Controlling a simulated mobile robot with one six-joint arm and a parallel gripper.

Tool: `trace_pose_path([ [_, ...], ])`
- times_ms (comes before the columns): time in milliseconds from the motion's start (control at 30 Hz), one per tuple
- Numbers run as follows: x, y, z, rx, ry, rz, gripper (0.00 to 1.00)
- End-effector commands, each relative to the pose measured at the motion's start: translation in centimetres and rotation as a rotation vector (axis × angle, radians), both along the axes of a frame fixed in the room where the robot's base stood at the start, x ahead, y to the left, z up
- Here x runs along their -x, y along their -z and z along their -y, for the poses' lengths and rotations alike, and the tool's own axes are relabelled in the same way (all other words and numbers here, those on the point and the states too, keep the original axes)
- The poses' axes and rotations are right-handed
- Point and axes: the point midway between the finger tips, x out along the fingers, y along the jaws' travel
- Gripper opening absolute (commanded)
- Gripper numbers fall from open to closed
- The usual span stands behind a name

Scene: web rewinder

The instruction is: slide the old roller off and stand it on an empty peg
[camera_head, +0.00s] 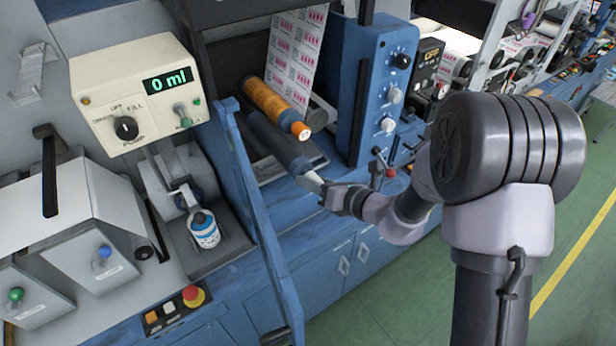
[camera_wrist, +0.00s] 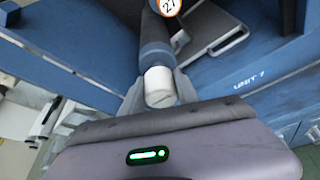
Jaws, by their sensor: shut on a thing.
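A dark blue-grey roller (camera_head: 276,140) lies slanted below an orange roller (camera_head: 276,106) at the machine's blue frame. Its white end (camera_wrist: 158,86) points toward me in the wrist view. My gripper (camera_head: 319,186) is shut on this white end, with one finger on each side in the wrist view (camera_wrist: 157,92). The far end of the dark roller is hidden behind the blue side plate, so I cannot tell whether it is still on its shaft. The orange roller has a white numbered end (camera_wrist: 169,6). I see no empty peg clearly in either view.
A blue side plate (camera_head: 248,200) stands just left of the roller. A blue control panel (camera_head: 386,95) with knobs stands to the right. A cream pump box (camera_head: 138,92) reading 0 ml and a small bottle (camera_head: 204,230) are at left. Green floor (camera_head: 375,300) is open at lower right.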

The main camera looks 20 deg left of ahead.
Motion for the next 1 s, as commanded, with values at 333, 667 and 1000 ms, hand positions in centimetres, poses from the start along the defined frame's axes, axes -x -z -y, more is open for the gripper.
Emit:
trace_pose_path([
  [333,0.0,-0.04,0.02,-0.001,0.0,0.001,0.62],
  [667,0.04,0.03,0.02,0.001,0.0,-0.001,0.86],
  [1000,0.05,-0.03,0.08,0.0,0.0,0.0,0.91],
])
